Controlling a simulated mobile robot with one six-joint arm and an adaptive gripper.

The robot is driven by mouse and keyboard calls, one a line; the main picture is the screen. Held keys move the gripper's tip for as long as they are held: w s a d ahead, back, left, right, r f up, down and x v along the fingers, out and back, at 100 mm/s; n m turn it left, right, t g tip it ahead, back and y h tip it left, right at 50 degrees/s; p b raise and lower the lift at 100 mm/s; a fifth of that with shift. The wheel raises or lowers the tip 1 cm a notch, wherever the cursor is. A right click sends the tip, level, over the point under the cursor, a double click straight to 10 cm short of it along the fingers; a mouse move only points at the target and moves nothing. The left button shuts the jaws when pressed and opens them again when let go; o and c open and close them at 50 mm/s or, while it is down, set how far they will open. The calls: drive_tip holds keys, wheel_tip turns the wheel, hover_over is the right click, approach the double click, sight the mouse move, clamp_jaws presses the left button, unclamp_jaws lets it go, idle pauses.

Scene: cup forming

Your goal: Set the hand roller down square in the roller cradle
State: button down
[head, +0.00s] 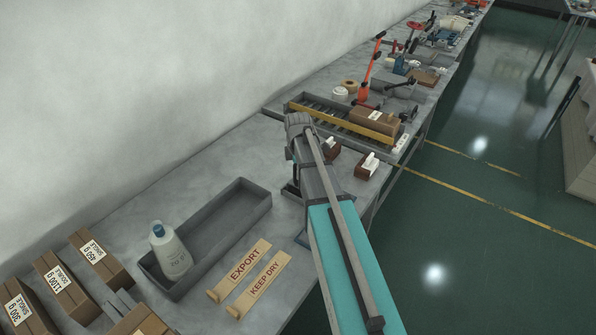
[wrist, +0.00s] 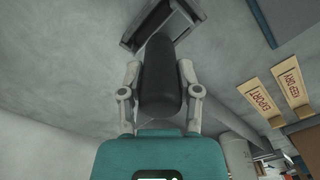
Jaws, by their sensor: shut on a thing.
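My gripper (wrist: 160,76) is shut on the dark, rounded handle of the hand roller (wrist: 160,92) in the wrist view, with one finger on each side. The handle runs away from the palm toward the top of the picture. A dark, angular frame (wrist: 130,36) shows just beyond the handle's far end; I cannot tell whether it is the roller's own head or the roller cradle, or whether they touch. In the head view my arm hides the fingers and most of what they hold, above the bench left of two small brown blocks.
A long grey tray (head: 262,209) holds a white bottle (head: 170,252). EXPORT (head: 243,268) and KEEP DRY (head: 262,287) strips lie beside it. Brown blocks with white tops (head: 367,166) stand right of my arm. A roller conveyor (head: 318,112) with a box stands behind. Labelled boxes (head: 62,280) are front left.

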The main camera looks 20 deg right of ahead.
drive_tip(key=shift+f, duration=0.15)
idle(0.5)
drive_tip(key=shift+c, duration=1.1)
unclamp_jaws()
wheel_tip(320, 180, up, 10)
drive_tip(key=p, duration=0.9)
drive_tip(key=shift+p, duration=0.35)
drive_tip(key=shift+a, duration=0.1)
